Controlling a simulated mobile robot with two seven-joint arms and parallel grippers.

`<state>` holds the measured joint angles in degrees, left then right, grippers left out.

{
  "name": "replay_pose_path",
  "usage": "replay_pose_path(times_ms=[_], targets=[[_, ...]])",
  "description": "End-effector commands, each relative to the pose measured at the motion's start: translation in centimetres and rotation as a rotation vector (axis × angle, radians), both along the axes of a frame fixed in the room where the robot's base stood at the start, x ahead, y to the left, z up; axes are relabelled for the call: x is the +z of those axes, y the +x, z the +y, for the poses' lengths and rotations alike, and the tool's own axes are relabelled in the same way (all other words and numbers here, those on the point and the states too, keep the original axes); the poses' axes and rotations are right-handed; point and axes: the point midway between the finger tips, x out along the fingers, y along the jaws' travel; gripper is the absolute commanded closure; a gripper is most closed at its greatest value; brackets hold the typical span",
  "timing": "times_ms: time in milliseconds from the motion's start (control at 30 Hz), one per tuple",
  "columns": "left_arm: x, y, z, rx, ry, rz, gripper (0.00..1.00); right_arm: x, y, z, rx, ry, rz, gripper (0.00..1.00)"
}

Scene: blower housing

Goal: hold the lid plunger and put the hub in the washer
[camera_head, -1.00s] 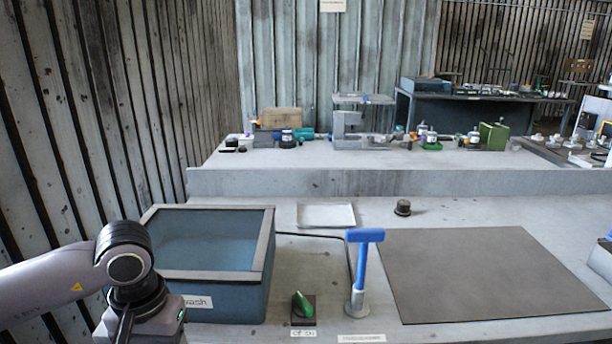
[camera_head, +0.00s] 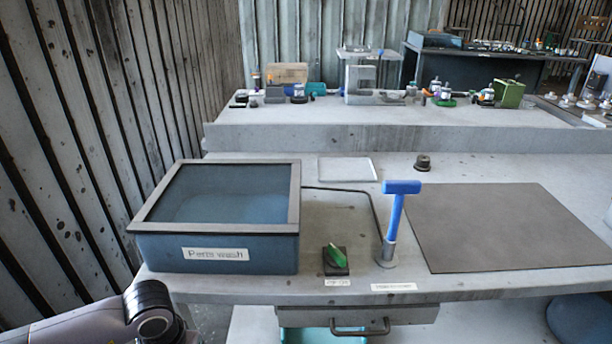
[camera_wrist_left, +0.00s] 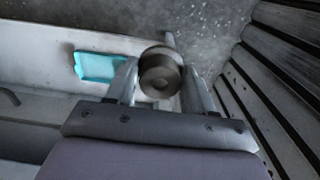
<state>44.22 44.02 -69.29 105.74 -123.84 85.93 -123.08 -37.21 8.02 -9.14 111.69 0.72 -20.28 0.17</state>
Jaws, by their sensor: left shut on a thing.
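My left gripper (camera_wrist_left: 160,88) is shut on a round, dark brown-grey metal part, which looks like the hub (camera_wrist_left: 160,72), held between its two fingers. In the head view only my left arm shows at the bottom left, below the bench edge; its gripper is out of that picture. The washer is a blue-grey box (camera_head: 160,254) labelled "Parts wash", with a grey rim around a blue inside. I cannot tell if a clear lid covers it. A blue T-handle on a metal stem, likely the lid plunger (camera_head: 398,208), stands upright right of the washer, untouched. My right gripper is not in view.
A green switch (camera_head: 336,256) sits between washer and T-handle. A dark mat (camera_head: 510,230), a pale tray (camera_head: 346,169) and a small dark round part (camera_head: 422,162) are on the bench. A drawer (camera_head: 400,316) is under the bench edge. The wall is close on the left.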

Motion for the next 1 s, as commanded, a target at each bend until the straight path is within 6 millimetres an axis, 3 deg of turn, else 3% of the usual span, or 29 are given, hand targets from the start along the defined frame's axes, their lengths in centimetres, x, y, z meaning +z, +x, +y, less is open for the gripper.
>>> replay_pose_path(times_ms=[567, 767, 1000], targets=[[0.9, 0.5, 0.0, 0.002, -0.002, -0.004, 0.82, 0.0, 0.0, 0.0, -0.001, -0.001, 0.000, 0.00], [5.7, 2.5, -0.1, 0.011, -0.004, -0.011, 0.82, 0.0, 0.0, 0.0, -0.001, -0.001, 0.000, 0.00], [14.4, 4.6, -0.4, 0.097, -0.004, -0.011, 0.82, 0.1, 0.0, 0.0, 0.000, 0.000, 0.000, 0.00]])
